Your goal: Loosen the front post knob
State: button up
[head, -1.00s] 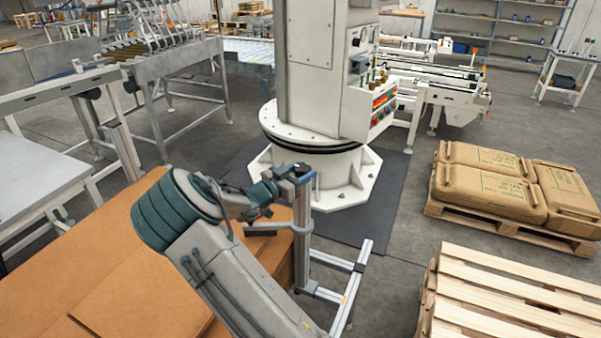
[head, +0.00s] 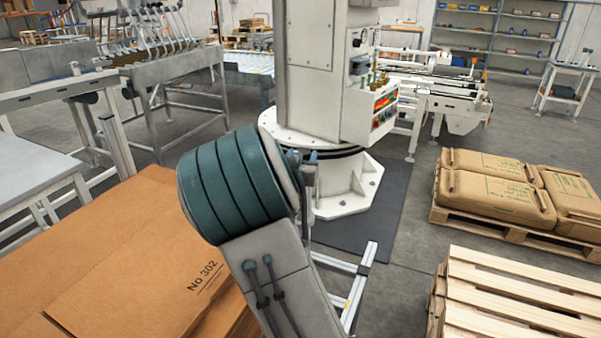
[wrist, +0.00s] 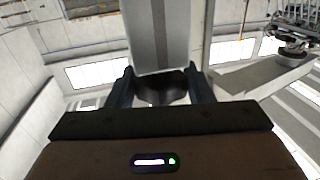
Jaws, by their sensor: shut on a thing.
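In the wrist view, my gripper (wrist: 160,84) has its two dark fingers on either side of a dark, rounded knob (wrist: 161,92). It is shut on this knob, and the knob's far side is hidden. A grey metal post (wrist: 158,38) runs up behind the knob to the top of the wrist view. In the head view, the slim post (head: 308,205) shows only in part, just right of my teal arm joint. The arm hides my fingers and the knob there.
An aluminium floor frame (head: 357,290) stands at the post's foot. Cardboard sheets (head: 120,265) lie at the lower left. The white column machine (head: 325,90) is behind. Sacks (head: 495,185) on a pallet and empty pallets (head: 510,290) stand at right. Grey floor between is free.

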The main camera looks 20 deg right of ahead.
jog(key=n+y+b, duration=0.1)
jog(key=b, duration=0.1)
jog(key=n+t+y+b, duration=0.1)
jog(key=y+b, duration=0.1)
jog(key=b, duration=0.1)
jog(key=n+t+y+b, duration=0.1)
jog(key=y+b, duration=0.1)
jog(key=b, duration=0.1)
jog(key=shift+s+d+f+n, duration=0.1)
jog(key=shift+d+f+n, duration=0.1)
jog(key=shift+f+n, duration=0.1)
jog(key=n+t+y+b, duration=0.1)
jog(key=n+y+b, duration=0.1)
jog(key=y, duration=0.1)
jog(key=shift+r+b, duration=0.2)
jog(key=shift+b, duration=0.1)
jog(key=shift+d+r+n+y+p, duration=0.15)
jog(key=shift+n+y+p, duration=0.5)
jog(key=shift+n+y, duration=1.05)
jog(key=shift+y+p, duration=0.35)
jog(key=shift+y, duration=0.55)
jog(key=shift+a+n+g+y+p, duration=0.2)
jog(key=shift+n+g+y+p, duration=0.15)
jog(key=shift+y, duration=0.25)
jog(key=o, duration=0.9)
jog(key=shift+o, duration=0.2)
